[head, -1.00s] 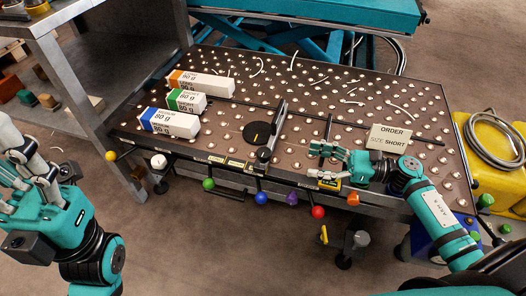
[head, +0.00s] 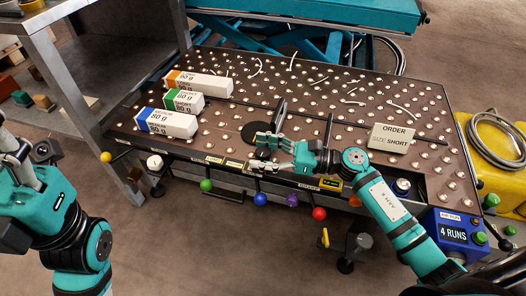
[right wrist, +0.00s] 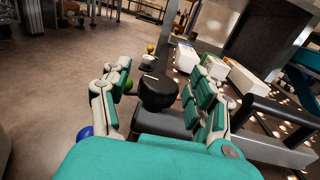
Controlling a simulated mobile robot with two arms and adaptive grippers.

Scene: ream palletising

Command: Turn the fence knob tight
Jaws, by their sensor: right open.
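The round black fence knob (right wrist: 157,92), with a pale line on top, shows between the fingers of my right gripper (right wrist: 158,100) in the right wrist view. The fingers are apart, one on each side, with gaps visible beside the knob.
Reams with orange (head: 203,83), green (head: 183,101) and blue (head: 165,122) labels lie left of the fence. Coloured ball knobs, including a red one (head: 319,213), line the front. An order sign (head: 392,138) stands right.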

